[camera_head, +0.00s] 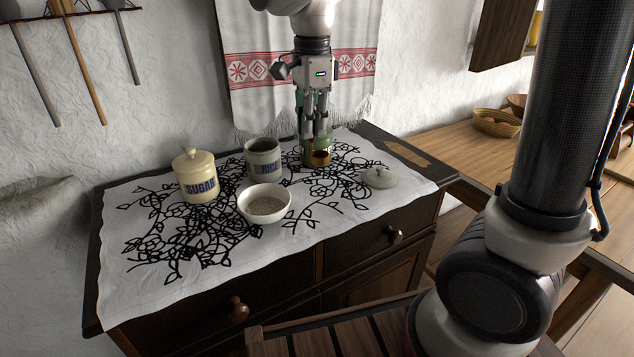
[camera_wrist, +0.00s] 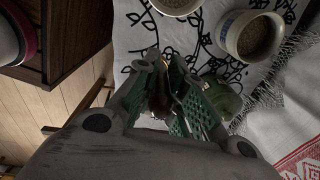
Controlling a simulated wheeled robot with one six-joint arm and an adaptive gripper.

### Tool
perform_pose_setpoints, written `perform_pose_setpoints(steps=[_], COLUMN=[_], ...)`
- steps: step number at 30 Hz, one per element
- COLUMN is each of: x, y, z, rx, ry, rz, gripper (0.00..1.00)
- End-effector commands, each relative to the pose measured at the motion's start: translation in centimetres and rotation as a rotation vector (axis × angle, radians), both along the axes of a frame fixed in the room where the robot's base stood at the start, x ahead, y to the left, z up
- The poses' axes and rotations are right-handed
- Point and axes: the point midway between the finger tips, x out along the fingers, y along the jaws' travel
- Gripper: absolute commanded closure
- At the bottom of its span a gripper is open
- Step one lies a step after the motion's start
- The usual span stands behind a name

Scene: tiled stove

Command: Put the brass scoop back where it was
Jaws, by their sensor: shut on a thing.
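My gripper (camera_head: 316,135) points down over the right back of the cloth-covered cabinet. Its fingers are closed around the brass scoop (camera_head: 320,157), whose brown bowl shows just below the fingertips. In the wrist view a sliver of the scoop (camera_wrist: 159,103) shows between the green finger pads; most of it is hidden. A green jar (camera_wrist: 225,100) stands close beside the gripper on the wall side. The open cream RICE jar (camera_head: 263,160) stands to the left. It also shows in the wrist view (camera_wrist: 228,40), with grain inside. I cannot tell whether the scoop touches the cloth.
A white bowl of grain (camera_head: 280,213) stands in front of the RICE jar. The lidded SUGAR jar (camera_head: 197,187) is at left. A loose pale lid (camera_head: 379,178) lies on the cloth (camera_head: 140,285) to the right. A towel (camera_head: 250,100) hangs on the wall behind. The cloth's left front is clear.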

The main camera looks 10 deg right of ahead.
Motion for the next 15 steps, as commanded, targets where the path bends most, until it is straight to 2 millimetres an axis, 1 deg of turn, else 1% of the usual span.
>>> perform_pose_setpoints(steps=[1,3,7,12,15], x=[-0.3,-0.9,-1.2,-1.3,-1.3], y=[-1.3,-2.3,-2.3,-2.3,-2.3], z=[-0.1,-0.4,-1.7,-5.1,-6.5], rx=[-0.002,-0.005,-0.010,-0.011,-0.010], ry=[0.002,0.006,0.014,0.016,0.015], rz=[0.008,0.051,0.128,0.144,0.144], gripper=[1.00,1.00,1.00,1.00,1.00])
